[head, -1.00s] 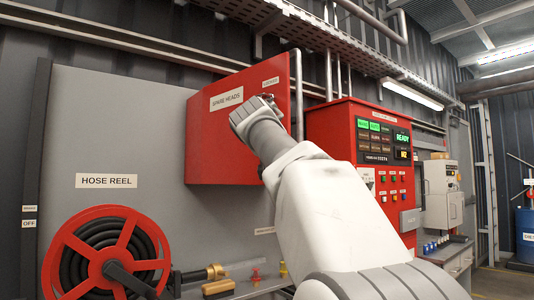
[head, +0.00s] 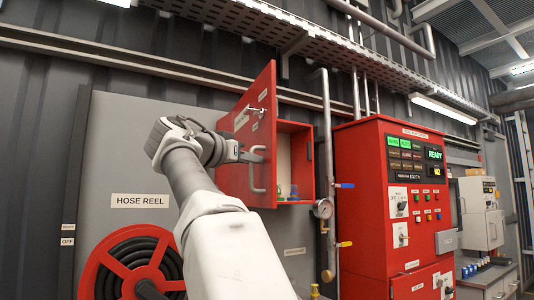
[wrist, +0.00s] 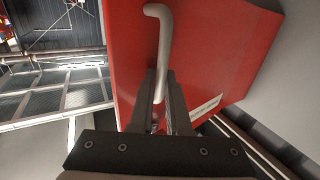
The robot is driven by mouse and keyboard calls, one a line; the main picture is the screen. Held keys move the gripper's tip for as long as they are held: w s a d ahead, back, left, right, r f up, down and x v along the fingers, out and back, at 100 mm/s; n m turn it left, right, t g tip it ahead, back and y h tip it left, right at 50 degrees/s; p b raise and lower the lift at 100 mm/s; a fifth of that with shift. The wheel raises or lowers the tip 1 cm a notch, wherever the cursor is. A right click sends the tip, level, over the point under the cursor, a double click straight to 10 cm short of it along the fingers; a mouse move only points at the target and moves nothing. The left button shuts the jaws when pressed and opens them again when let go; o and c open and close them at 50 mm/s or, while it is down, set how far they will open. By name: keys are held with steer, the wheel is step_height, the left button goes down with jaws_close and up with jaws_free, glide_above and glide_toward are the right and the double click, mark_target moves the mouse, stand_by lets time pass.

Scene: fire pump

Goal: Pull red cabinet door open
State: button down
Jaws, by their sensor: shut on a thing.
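The red cabinet (head: 308,160) hangs on the wall in the middle of the head view. Its red door (head: 264,98) stands part open, swung out toward the left, and the pale interior shows at the right. A pale bar handle (head: 258,187) is on the door's face. My gripper (head: 252,155) is shut on this handle. In the wrist view the bent handle (wrist: 158,45) runs down between the fingers of my gripper (wrist: 160,105), with the red door (wrist: 205,50) behind it. The fingertips are partly hidden in the head view.
Small green and blue items (head: 293,191) stand inside the cabinet. A red control panel (head: 395,230) and vertical pipes (head: 329,130) are close on the right. A red hose reel (head: 130,262) is at lower left. A cable tray (head: 250,25) runs overhead.

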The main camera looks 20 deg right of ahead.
steer(key=shift+w+a+f+g+p, duration=0.2)
steer(key=shift+a+f, duration=0.1)
steer(key=shift+a, duration=0.35)
steer(key=shift+w+a+f+g+p, duration=0.15)
steer(key=shift+a+f+g+p, duration=0.1)
steer(key=shift+a, duration=0.4)
steer(key=shift+m, duration=0.3)
steer(key=c, duration=0.9)
jaws_free()
steer(key=shift+w, duration=0.1)
steer(key=shift+d+r+h, duration=0.1)
steer(key=shift+h, duration=0.2)
steer(key=v, duration=1.7)
steer(key=shift+s, duration=0.25)
